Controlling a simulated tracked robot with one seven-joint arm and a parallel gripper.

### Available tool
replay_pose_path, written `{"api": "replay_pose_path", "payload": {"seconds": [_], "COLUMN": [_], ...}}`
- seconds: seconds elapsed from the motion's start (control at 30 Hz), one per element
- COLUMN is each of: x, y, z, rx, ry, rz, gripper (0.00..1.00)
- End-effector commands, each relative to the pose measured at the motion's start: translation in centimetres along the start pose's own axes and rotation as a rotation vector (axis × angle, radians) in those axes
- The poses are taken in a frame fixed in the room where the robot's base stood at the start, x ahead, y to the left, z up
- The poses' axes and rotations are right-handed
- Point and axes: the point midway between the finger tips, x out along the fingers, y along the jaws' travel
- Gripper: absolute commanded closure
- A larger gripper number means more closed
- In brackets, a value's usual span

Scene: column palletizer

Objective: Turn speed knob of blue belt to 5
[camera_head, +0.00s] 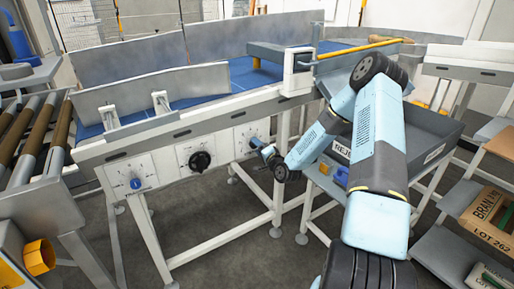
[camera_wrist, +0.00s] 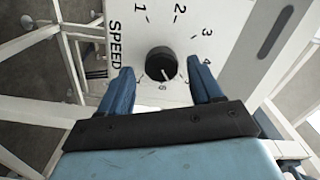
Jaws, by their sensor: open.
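A round black speed knob (camera_wrist: 160,63) sits on a white panel (camera_wrist: 228,25) in the wrist view, beside the word SPEED and a ring of numbers. Its small pale mark is toward the lower edge; the exact number it points at is hard to read. My gripper (camera_wrist: 160,68) is open, one blue finger on each side of the knob, with gaps showing. In the head view my gripper (camera_head: 258,146) is at the rightmost panel on the conveyor's side, hiding most of that knob. The blue belt (camera_head: 240,76) runs above.
A blue knob (camera_head: 135,183) and a black knob (camera_head: 199,160) are on panels to the left. A grey reject bin (camera_head: 425,125) stands close to my arm at right. White frame legs (camera_head: 278,180) stand below the panels.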

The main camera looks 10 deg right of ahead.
Motion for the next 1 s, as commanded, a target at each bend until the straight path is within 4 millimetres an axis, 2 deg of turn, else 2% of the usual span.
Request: {"api": "replay_pose_path", "payload": {"seconds": [0.4,0.53,0.73,1.0], "x": [-8.0,-10.1,-12.0,-12.4], "y": [0.2,0.1,0.2,0.2], "z": [-0.1,0.0,0.0,0.0], "rx": [0.001,0.002,0.000,0.000], "ry": [0.002,0.001,0.001,0.001], "rz": [0.003,0.003,0.002,0.001], "gripper": [0.35,0.35,0.35,0.35]}}
